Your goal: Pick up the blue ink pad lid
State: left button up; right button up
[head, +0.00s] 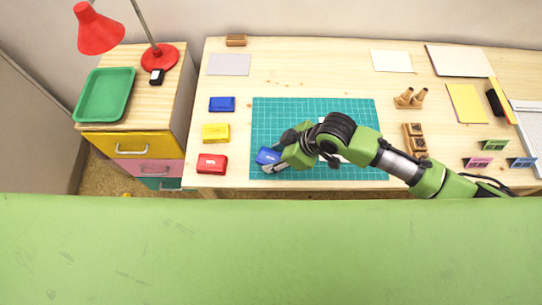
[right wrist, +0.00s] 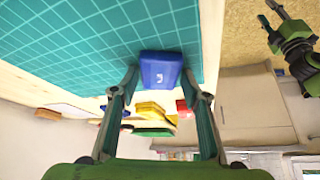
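The blue ink pad lid (head: 268,156) is a small blue block with a pale label, at the left part of the green cutting mat. My right gripper (head: 278,152) has one finger on each side of it. In the right wrist view the lid (right wrist: 161,70) sits between the fingertips, which press against its two sides. I cannot tell whether it touches the mat. A darker blue pad without a label (head: 222,104) lies on the desk left of the mat. My left gripper (right wrist: 277,20) shows at the upper right of the right wrist view, fingers apart and empty.
A yellow ink pad (head: 215,133) and a red one (head: 212,164) stand left of the cutting mat (head: 350,108). Wooden stamps (head: 410,97) stand right of it. A red lamp (head: 100,32) and green tray (head: 105,95) are on the drawer cabinet. The mat's upper left is clear.

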jog(key=shift+c, duration=1.4)
